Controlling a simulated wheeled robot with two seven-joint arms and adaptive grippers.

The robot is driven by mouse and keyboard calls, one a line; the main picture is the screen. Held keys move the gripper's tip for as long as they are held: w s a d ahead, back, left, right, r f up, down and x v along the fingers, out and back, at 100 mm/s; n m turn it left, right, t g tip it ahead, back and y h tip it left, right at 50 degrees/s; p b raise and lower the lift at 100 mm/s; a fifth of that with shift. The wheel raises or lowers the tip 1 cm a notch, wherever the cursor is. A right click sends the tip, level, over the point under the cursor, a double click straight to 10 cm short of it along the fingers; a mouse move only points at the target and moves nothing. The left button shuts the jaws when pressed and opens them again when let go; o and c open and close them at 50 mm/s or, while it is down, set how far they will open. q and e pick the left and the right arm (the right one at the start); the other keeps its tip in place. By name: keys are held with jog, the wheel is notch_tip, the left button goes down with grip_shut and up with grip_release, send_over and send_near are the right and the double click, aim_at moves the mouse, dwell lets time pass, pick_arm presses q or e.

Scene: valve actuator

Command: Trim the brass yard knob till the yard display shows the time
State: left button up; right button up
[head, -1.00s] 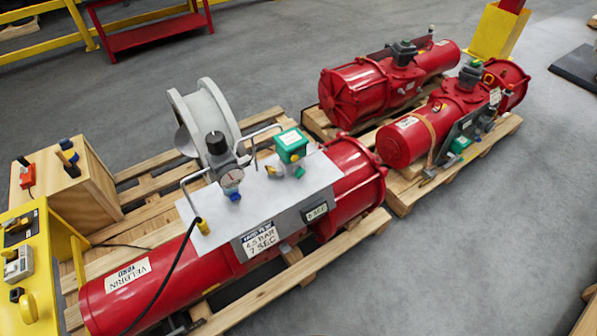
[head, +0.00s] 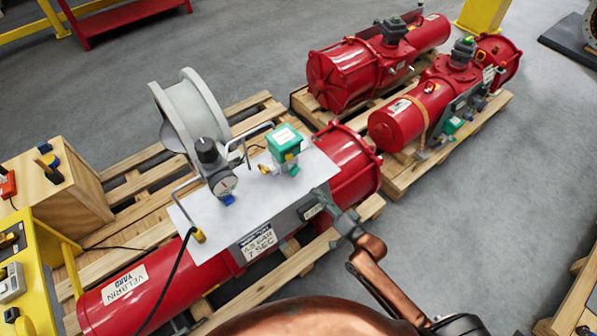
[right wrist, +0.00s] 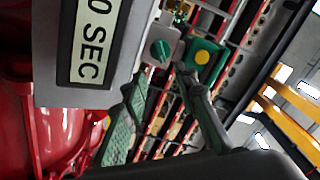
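The red yard actuator (head: 120,299) lies on a pallet with a grey panel on top. The small yard display (head: 314,210) is on the panel's front right; in the right wrist view the display (right wrist: 99,40) is cut off and reads "0 SEC". A label (head: 258,241) says 4.5 BAR, 7 SEC. My right gripper (head: 345,223) is at the panel's right end beside the display. In the wrist view its fingers (right wrist: 160,85) are apart and empty. A brass-coloured part (right wrist: 181,12) shows beyond them; I cannot tell whether it is the yard knob. My left gripper is out of view.
A gauge with black regulator (head: 215,170), a green-topped box (head: 286,142) and metal handles stand up from the panel. A grey wheel (head: 190,110) is behind. Red actuators (head: 400,125) lie on another pallet. Open floor (head: 450,220) is at right.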

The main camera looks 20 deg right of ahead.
aim_at(300, 181)
jog(key=b+x, duration=0.1)
jog(key=x, duration=0.8)
jog(key=shift+w+a, duration=0.1)
jog(key=shift+w, duration=0.25)
jog(key=shift+w+a+b, duration=0.2)
jog(key=shift+w+b, duration=0.1)
jog(key=shift+w, duration=0.2)
jog(key=shift+c, duration=0.4)
grip_shut()
